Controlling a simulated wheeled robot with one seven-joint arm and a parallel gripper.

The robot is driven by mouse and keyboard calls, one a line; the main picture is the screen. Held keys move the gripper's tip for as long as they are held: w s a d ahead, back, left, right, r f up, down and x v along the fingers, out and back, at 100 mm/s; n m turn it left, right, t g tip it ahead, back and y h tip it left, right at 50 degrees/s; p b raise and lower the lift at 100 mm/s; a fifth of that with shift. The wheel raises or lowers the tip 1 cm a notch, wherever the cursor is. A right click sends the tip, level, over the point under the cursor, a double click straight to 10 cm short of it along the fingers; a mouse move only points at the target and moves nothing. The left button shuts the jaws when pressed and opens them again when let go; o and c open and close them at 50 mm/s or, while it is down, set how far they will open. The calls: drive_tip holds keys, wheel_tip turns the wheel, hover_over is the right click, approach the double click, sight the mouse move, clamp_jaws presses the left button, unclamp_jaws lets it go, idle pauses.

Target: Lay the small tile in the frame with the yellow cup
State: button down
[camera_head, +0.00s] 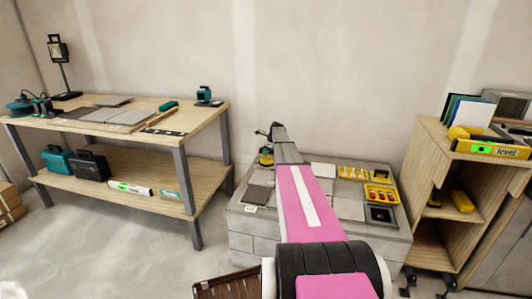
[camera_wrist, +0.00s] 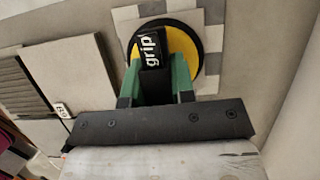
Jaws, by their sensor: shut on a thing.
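My gripper (camera_wrist: 157,72) is shut on the black handle, marked "grip", of the yellow cup (camera_wrist: 183,44), a round yellow disc with a black rim. In the head view my gripper (camera_head: 274,136) is over the far left of the block bench, with the yellow cup (camera_head: 266,159) just under it. I cannot clearly make out the frame.
A wooden workbench (camera_head: 213,112) stands left, a shelf unit (camera_head: 427,132) right. My arm hides the bench's middle.

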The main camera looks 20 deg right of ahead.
drive_tip(key=shift+f, duration=0.15)
idle(0.4)
drive_tip(key=c, duration=0.9)
unclamp_jaws()
drive_tip(key=v, duration=1)
drive_tip(key=shift+s+d+r, duration=0.15)
drive_tip(key=shift+r, duration=0.25)
drive_tip(key=s+a+f+n+g+h, duration=0.1)
drive_tip(key=s+a+f+n, duration=0.3)
drive_tip(key=s+a, duration=0.65)
drive_tip(key=s+a+f+n, duration=0.2)
drive_tip(key=s+a+n, duration=0.4)
drive_tip(key=s+a, duration=0.45)
drive_tip(key=s+a+n+h, duration=0.1)
drive_tip(key=s+a+n, duration=0.2)
drive_tip(key=s, duration=0.7)
drive_tip(key=s+a+f+n+g+h, duration=0.1)
drive_tip(key=s+a+n, duration=0.3)
drive_tip(key=s, duration=0.6)
drive_tip(key=s+a+n, duration=0.4)
drive_tip(key=s+n, duration=0.3)
drive_tip(key=s, duration=0.3)
drive_tip(key=shift+s+f+h, duration=0.15)
drive_tip(key=shift+h, duration=0.25)
